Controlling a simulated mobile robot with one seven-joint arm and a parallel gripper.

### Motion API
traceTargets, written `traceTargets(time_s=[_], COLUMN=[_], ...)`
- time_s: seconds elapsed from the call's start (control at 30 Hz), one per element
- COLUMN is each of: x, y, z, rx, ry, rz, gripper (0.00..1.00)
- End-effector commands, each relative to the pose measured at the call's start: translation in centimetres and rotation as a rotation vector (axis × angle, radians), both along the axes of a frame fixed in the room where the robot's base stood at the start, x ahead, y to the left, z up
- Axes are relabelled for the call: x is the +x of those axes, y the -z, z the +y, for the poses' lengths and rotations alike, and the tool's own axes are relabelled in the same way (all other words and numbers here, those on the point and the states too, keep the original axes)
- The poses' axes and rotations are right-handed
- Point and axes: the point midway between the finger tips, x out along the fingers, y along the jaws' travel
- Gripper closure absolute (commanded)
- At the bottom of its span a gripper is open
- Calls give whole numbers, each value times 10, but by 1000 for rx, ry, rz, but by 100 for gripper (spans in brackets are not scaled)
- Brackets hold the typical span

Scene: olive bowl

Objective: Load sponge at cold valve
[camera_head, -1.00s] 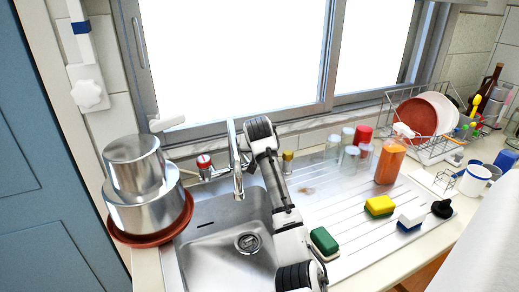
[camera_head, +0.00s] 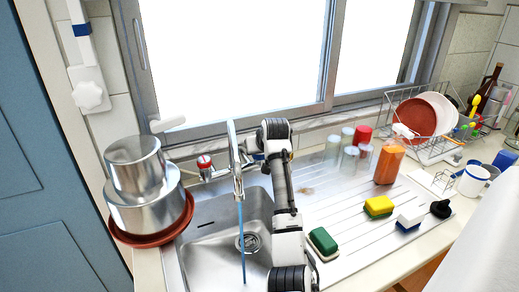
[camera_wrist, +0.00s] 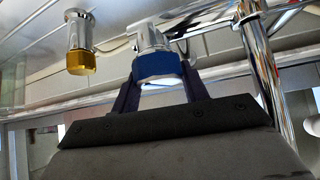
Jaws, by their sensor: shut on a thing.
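The cold valve's blue knob (camera_wrist: 157,68) sits between the two fingers of my gripper (camera_wrist: 162,84) in the wrist view, and the fingers are shut on it. In the head view my arm hides most of this valve. A blue stream of water (camera_head: 242,240) runs from the chrome spout (camera_head: 236,165) into the sink (camera_head: 205,230). A green sponge (camera_head: 323,242), a yellow-and-green sponge (camera_head: 378,206) and a white-and-blue sponge (camera_head: 409,221) lie apart on the drainboard, right of my arm.
A red-knobbed valve (camera_head: 204,161) is left of the spout. A gold-knobbed fitting (camera_wrist: 81,58) shows in the wrist view. Stacked metal pots (camera_head: 142,185) stand left of the sink. Glasses and an orange-filled jar (camera_head: 389,163) stand behind the sponges, near a dish rack (camera_head: 440,125).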

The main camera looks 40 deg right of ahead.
Motion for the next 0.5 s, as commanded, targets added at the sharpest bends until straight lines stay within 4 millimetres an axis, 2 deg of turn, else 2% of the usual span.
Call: traceTargets(time_s=[0.27, 0.3, 0.43, 0.5], x=[0, 0, 0, 0], y=[-1, -1, 0, 0], z=[0, 0, 0, 0], rx=[-2, -2, -1, -1], ry=[-4, -4, -4, -4], rz=[-3, -3, -2, -2], gripper=[78, 53, 36, 34])
